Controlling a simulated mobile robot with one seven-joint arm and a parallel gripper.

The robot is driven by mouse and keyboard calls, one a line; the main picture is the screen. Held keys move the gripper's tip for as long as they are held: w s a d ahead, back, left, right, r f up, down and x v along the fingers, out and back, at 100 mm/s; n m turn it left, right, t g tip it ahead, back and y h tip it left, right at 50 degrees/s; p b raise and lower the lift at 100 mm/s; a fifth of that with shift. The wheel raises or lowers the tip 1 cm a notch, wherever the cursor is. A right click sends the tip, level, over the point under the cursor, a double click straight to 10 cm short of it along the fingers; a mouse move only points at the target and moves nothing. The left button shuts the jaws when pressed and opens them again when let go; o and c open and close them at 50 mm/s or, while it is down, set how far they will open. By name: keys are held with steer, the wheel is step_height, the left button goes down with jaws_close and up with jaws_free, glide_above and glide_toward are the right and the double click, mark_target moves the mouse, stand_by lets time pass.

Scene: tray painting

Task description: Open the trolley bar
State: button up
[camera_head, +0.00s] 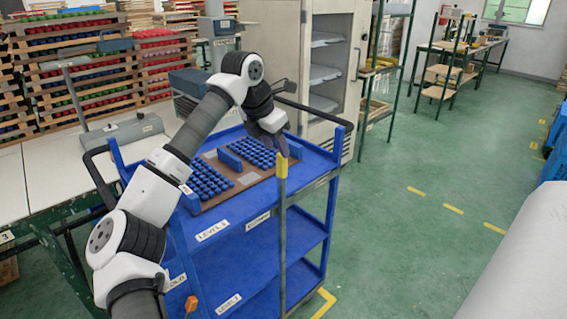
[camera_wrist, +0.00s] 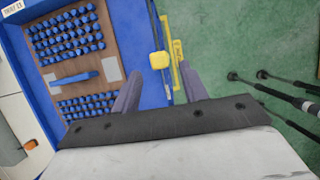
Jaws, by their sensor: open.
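The blue trolley (camera_head: 200,262) stands in the middle of the head view. The trolley bar (camera_head: 282,235) is a thin grey upright with a yellow top (camera_head: 281,166) at the trolley's near right side. My gripper (camera_head: 280,148) is above and close to that yellow top. In the wrist view, my gripper (camera_wrist: 160,80) is open, with its two grey fingers apart. A yellow block (camera_wrist: 159,60) and a narrow yellow strip (camera_wrist: 178,62) lie by the trolley's edge, just beyond and between the fingertips. I cannot tell whether a finger touches them.
A brown tray (camera_head: 250,178) with rows of blue pieces lies on the trolley top. A white worktable (camera_head: 45,170) is at left, and a white cabinet (camera_head: 349,70) with open shelves stands behind. Green floor (camera_head: 400,240) is clear to the right.

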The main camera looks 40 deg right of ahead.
mark_target(284, 164)
steer(key=p+x, duration=0.1)
steer(key=x, duration=0.6)
steer(key=shift+d+f, duration=0.2)
steer(key=shift+f, duration=0.15)
steer(key=shift+c, duration=0.3)
jaws_close()
